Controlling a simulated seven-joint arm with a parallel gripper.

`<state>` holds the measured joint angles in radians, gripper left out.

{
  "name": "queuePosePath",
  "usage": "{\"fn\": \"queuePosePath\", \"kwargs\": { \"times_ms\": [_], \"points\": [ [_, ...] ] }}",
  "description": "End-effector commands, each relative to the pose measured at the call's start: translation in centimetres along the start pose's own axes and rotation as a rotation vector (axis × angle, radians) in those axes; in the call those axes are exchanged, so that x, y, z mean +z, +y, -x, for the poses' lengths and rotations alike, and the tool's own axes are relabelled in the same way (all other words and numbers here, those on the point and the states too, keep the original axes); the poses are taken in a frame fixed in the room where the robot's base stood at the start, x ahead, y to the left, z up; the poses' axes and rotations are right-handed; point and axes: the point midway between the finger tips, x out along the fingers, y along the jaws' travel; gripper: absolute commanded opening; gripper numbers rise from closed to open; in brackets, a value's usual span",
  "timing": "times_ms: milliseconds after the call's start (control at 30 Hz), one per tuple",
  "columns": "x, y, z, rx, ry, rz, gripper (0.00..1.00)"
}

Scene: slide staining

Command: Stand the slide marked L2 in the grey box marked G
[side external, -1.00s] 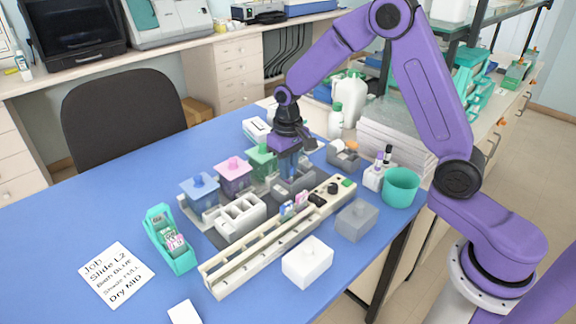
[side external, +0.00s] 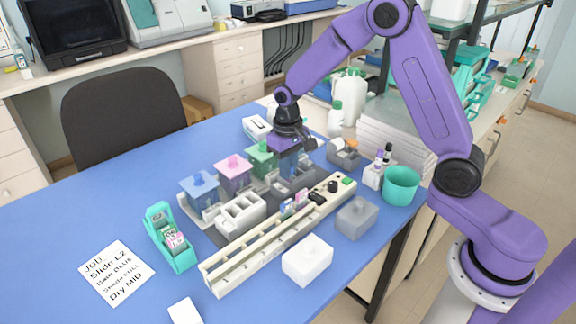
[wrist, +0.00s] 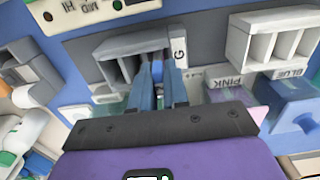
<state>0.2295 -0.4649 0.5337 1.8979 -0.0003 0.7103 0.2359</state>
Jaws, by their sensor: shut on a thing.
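The grey box marked G (wrist: 118,47) is at the upper middle of the wrist view, with open compartments and a white G label on its right end. My gripper (wrist: 160,75) is at this box, its blue fingers reaching down at the G-label end. It is shut on a thin slide, which the fingers mostly hide, so I cannot read its mark or tell how deep it sits. In the side view my gripper (side external: 290,168) points down behind the long cream device, and the fingers cover part of the box area.
Lidded blue (side external: 199,190), pink (side external: 234,172) and green (side external: 262,157) jars stand left of my gripper. A white slotted box (side external: 240,213) is in front of them. The cream device (side external: 265,252) holds several slides. A teal slide holder (side external: 170,240) and job note (side external: 116,273) lie left.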

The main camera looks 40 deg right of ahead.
Motion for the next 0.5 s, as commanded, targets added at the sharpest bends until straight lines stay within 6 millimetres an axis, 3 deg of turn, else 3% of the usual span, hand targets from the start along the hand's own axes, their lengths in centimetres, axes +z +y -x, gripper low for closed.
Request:
{"fn": "queuePosePath", "kwargs": {
  "times_ms": [33, 67, 133, 500],
  "points": [
    [0.01, 0.0, -0.06, 0.0, 0.0, 0.0, 0.0],
    [0.0, 0.0, -0.06, 0.0, 0.0, 0.0, 0.21],
    [0.0, 0.0, -0.05, 0.0, 0.0, 0.0, 0.44],
    [-0.05, -0.02, 0.29, 0.0, 0.002, 0.0, 0.44]
  ]
}}
